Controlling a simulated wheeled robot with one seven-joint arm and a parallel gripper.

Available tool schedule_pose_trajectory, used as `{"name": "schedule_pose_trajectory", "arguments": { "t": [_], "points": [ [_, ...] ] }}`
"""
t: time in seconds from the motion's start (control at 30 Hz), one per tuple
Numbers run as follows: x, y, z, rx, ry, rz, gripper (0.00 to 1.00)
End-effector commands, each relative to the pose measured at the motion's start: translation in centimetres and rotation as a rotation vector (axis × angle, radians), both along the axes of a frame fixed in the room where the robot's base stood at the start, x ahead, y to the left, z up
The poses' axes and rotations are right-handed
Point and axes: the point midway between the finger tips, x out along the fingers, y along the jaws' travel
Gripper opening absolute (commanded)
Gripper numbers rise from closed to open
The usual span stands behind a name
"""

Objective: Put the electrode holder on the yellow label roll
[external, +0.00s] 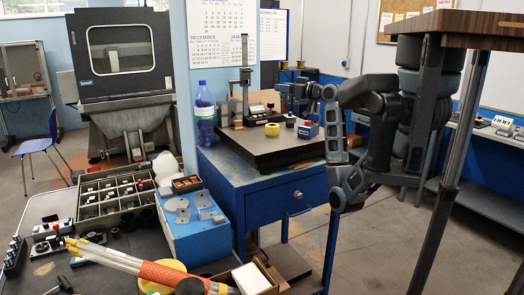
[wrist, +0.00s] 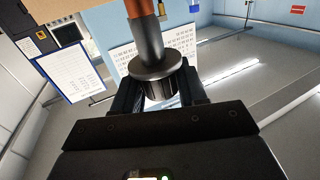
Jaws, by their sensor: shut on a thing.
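The electrode holder (wrist: 148,45) fills the top middle of the wrist view. It has a grey shaft, a copper-brown end and a dark ribbed collar. My gripper (wrist: 158,92) is shut on it at the collar. In the external view my gripper (external: 284,89) is above the bench plate, and the held holder is too small to make out there. The yellow label roll (external: 272,129) lies on the dark plate, below my gripper and slightly left. A gap separates them. The roll is not visible in the wrist view.
The dark bench plate (external: 262,153) also carries a tall stand (external: 245,80), a small blue box (external: 308,130) and a small black item (external: 290,119), all close to the roll. A blue-capped bottle (external: 203,115) stands left. The plate's front is clear.

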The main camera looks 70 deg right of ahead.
Motion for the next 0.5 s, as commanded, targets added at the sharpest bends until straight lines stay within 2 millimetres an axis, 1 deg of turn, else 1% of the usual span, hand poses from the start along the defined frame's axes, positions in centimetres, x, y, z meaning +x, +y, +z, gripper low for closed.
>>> {"name": "schedule_pose_trajectory", "arguments": {
  "t": [0.03,0.2,0.4,0.5],
  "points": [
    [0.8,-0.7,0.0,-0.002,-0.004,0.018,0.01],
    [3.4,-2.5,1.0,-0.001,-0.004,0.093,0.01],
    [5.4,-3.7,2.5,-0.003,-0.006,0.159,0.01],
    [5.8,-3.9,2.5,-0.001,-0.005,0.176,0.01]
  ]
}}
